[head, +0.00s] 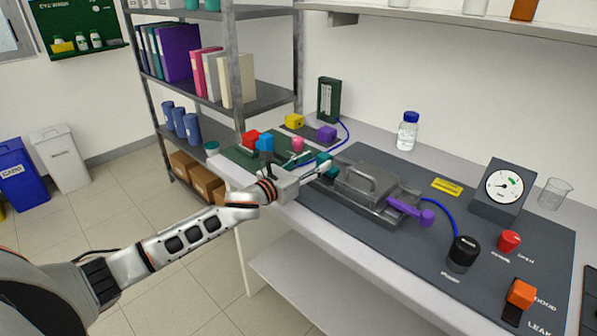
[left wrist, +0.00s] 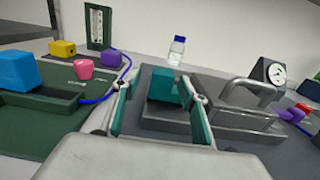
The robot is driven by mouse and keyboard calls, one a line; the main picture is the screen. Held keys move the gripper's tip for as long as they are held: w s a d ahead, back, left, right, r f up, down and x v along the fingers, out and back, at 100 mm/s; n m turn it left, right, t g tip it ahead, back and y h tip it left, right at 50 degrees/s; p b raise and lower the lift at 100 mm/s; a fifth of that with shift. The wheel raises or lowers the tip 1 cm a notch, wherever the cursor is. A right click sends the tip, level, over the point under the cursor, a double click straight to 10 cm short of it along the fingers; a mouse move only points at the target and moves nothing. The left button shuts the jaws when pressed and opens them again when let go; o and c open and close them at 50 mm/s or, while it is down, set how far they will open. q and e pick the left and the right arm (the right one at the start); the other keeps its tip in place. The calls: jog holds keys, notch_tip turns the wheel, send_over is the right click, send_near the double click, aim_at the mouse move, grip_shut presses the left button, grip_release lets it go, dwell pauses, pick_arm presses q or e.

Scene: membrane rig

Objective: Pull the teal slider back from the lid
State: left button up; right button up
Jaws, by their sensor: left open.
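The teal slider (left wrist: 170,88) is a block on a dark grey base beside the lid. In the head view the slider (head: 327,161) is partly hidden by my left gripper (head: 312,171). In the left wrist view my left gripper (left wrist: 163,88) is open, with one finger on each side of the slider. I cannot tell whether either finger touches it; the right finger looks closer. The grey metal lid (left wrist: 244,118) with its arched handle is right of the slider; it also shows in the head view (head: 352,194). My right gripper is not in view.
A purple lever (head: 405,209) sticks out right of the lid. Red, blue and pink parts stand on a green board (head: 238,158) at the left. A capped bottle (head: 407,131), gauge box (head: 498,190) and black knob (head: 462,253) are on the bench.

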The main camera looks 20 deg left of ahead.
pick_arm(q)
jog(key=v, duration=0.8)
jog(key=shift+r, duration=0.1)
